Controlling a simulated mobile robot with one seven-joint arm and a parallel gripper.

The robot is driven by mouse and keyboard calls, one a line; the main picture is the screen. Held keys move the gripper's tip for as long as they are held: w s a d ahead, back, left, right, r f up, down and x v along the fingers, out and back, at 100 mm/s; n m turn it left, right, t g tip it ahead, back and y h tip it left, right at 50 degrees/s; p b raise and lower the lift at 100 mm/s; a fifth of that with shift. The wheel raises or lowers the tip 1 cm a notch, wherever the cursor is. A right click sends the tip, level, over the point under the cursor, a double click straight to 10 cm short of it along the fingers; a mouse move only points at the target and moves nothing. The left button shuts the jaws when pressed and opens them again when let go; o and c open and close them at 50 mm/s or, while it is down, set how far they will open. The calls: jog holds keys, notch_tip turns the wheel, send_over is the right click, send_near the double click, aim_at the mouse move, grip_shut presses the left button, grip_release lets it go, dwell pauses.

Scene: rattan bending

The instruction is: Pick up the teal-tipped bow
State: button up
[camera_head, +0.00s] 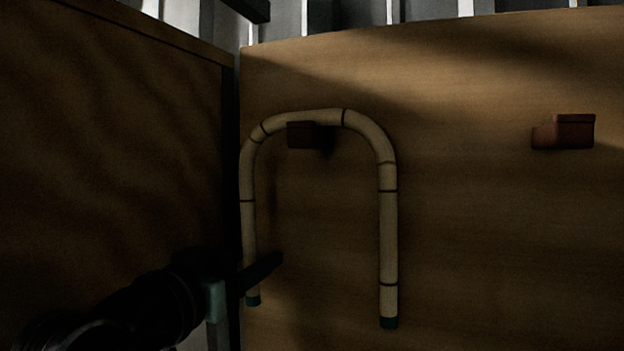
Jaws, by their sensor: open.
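The teal-tipped bow (388,210) is a pale, U-shaped rattan piece with dark rings, its curve at the top and its two legs pointing down. It hangs over a dark red-brown peg (301,135) on a wooden panel. Both leg ends carry teal tips. My gripper (262,272) is dark and comes in from the lower left. One finger crosses the left leg in the picture, just above its teal tip. The other finger is hard to make out in the shadow. The gripper is open, and I cannot tell whether it touches the leg.
A second red-brown peg (572,132) sticks out empty at the right of the wooden panel (480,240). Another wooden panel (110,140) stands at the left and meets it at a dark corner. The light is dim.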

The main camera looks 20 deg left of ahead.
jog(key=shift+w, duration=0.4)
jog(key=shift+s, duration=0.1)
jog(key=shift+c, duration=0.2)
grip_shut()
jog(key=shift+r, duration=0.1)
